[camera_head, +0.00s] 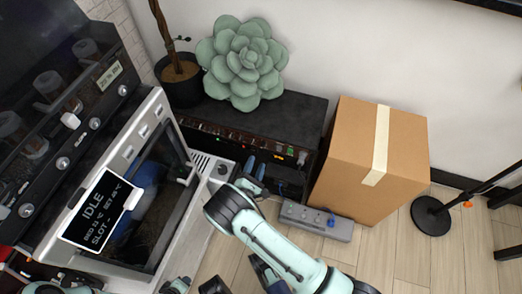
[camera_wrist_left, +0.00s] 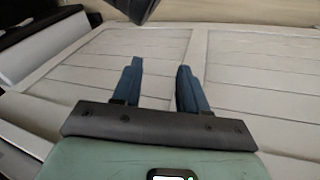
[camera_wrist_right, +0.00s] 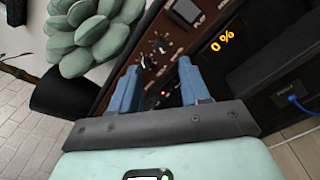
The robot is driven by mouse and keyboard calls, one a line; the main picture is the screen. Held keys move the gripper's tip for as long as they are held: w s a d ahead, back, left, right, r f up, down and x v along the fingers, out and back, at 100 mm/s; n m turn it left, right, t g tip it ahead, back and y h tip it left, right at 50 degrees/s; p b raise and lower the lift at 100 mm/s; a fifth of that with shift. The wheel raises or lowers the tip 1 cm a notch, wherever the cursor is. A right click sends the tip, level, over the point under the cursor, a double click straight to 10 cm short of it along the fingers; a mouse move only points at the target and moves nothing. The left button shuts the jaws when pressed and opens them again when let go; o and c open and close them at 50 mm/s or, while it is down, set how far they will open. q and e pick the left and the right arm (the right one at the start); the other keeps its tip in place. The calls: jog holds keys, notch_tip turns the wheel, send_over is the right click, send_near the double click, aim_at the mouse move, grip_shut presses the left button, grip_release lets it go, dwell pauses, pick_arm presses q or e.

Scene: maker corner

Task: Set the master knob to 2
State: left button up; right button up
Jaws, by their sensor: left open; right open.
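The black amplifier (camera_head: 255,112) stands against the wall, its brown control panel (camera_head: 215,134) facing me. In the right wrist view, the panel carries small knobs and switches (camera_wrist_right: 160,46), a lit red light and an amber display (camera_wrist_right: 222,42) reading 0 %. I cannot read which control is the master knob. My right gripper (camera_head: 255,169) is open and empty in front of the panel; its fingers (camera_wrist_right: 158,67) point at the panel and hide part of it. My left gripper (camera_wrist_left: 159,67) is open and empty over pale planks in the left wrist view.
A green succulent-shaped cushion (camera_head: 243,60) rests on top. A machine with an IDLE screen (camera_head: 98,208) fills the left. Floor at lower right is mostly clear.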

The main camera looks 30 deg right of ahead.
aim_at(263, 145)
pick_arm(q)
jog(key=shift+g, duration=0.7)
jog(key=s+f, duration=0.1)
jog(key=s+f+b, duration=0.1)
jog(key=s+f, duration=0.1)
jog(key=s, duration=0.1)
jog(key=shift+a+f, duration=0.25)
jog(key=shift+a, duration=0.05)
pick_arm(e)
jog(key=x, duration=0.7)
jog(key=shift+w+d, duration=0.2)
jog(key=shift+d, duration=0.05)
pick_arm(q)
jog(key=shift+w, duration=0.1)
pick_arm(e)
grip_shut()
